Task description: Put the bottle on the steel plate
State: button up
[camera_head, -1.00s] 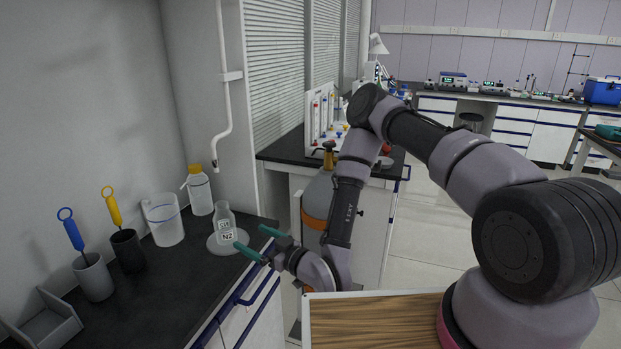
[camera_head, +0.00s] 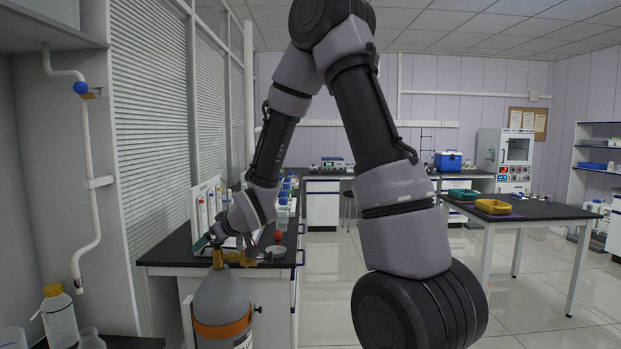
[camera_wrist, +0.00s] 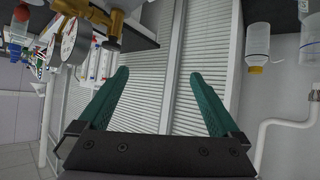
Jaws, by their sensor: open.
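My gripper (camera_head: 205,241) is open and empty, at the end of the arm beside the brass valve of a gas cylinder. Its two teal fingers stand wide apart in the wrist view (camera_wrist: 158,73), with only a slatted blind behind them. A white bottle with a yellow cap (camera_head: 60,318) stands on the left bench; it also shows upside down in the wrist view (camera_wrist: 258,45). A translucent vessel (camera_head: 90,339) beside it is cut off by the lower picture edge; I cannot tell whether it is the labelled glass bottle. The steel plate is not visible now.
A grey gas cylinder (camera_head: 222,302) with an orange band stands close below my gripper. Its brass valve also shows in the wrist view (camera_wrist: 115,20). The back bench (camera_head: 165,252) holds a rack and small vessels. A pipe (camera_head: 90,180) runs down the left wall.

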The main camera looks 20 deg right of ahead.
jog(key=s+d+r+m+h, duration=0.3)
jog(key=s+d+r, duration=0.2)
jog(key=d+r, duration=0.45)
jog(key=s+d+r+m+g, duration=0.1)
jog(key=s+d+r+m, duration=0.1)
jog(key=s, duration=0.5)
jog(key=s+d+r+m+g, duration=0.1)
jog(key=s+d+r+m, duration=0.1)
jog(key=s+r, duration=0.3)
jog(key=s+d+r+m, duration=0.3)
jog(key=s, duration=0.7)
jog(key=shift+s+r+g, duration=0.3)
jog(key=shift+r+g, duration=0.05)
jog(key=shift+g, duration=0.05)
